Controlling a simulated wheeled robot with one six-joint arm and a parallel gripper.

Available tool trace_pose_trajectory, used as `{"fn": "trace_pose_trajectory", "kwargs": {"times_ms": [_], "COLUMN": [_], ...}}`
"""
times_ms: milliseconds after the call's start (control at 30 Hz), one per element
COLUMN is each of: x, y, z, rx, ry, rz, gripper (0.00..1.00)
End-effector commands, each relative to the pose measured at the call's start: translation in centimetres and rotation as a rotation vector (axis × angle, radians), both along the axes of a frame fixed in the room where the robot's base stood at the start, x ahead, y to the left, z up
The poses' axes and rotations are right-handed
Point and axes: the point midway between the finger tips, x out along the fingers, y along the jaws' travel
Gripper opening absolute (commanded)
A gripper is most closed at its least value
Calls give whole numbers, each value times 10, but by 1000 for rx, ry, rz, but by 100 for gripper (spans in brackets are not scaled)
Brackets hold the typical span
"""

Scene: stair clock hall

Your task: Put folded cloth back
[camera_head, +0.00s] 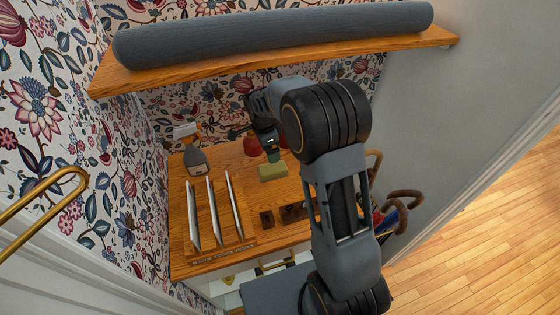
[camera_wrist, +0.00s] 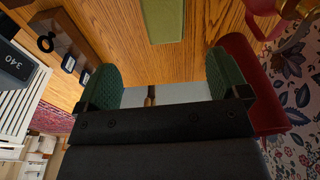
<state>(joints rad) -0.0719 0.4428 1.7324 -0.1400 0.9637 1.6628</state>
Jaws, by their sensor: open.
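A flat olive-green block (camera_head: 272,172), which looks like the folded cloth, lies on the wooden tabletop (camera_head: 240,180). It also shows at the top middle of the wrist view (camera_wrist: 163,20), on bare wood. My gripper (camera_head: 271,152) hangs just behind the cloth in the head view, apart from it. In the wrist view my gripper (camera_wrist: 165,82) has its two green-padded fingers spread wide, with no held object visible between them. My arm hides part of the table's right side.
A wooden rack with upright pale dividers (camera_head: 212,210) stands at the front left, a grey spray bottle (camera_head: 194,155) behind it. A red object (camera_wrist: 248,75) is close beside my right finger. A shelf with a grey roll (camera_head: 280,30) overhangs. Curved handles (camera_head: 405,197) stand at right.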

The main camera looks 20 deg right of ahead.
Motion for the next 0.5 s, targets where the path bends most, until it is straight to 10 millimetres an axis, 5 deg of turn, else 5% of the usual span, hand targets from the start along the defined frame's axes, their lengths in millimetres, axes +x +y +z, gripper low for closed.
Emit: {"fn": "trace_pose_trajectory", "kwargs": {"times_ms": [167,300,500], "x": [-40,-92,-161], "y": [-5,-9,-12], "z": [56,95,122], "rx": [12,-4,-75], "ry": [-51,-102,-166], "rz": [288,624,1059], "gripper": [93,93,93]}}
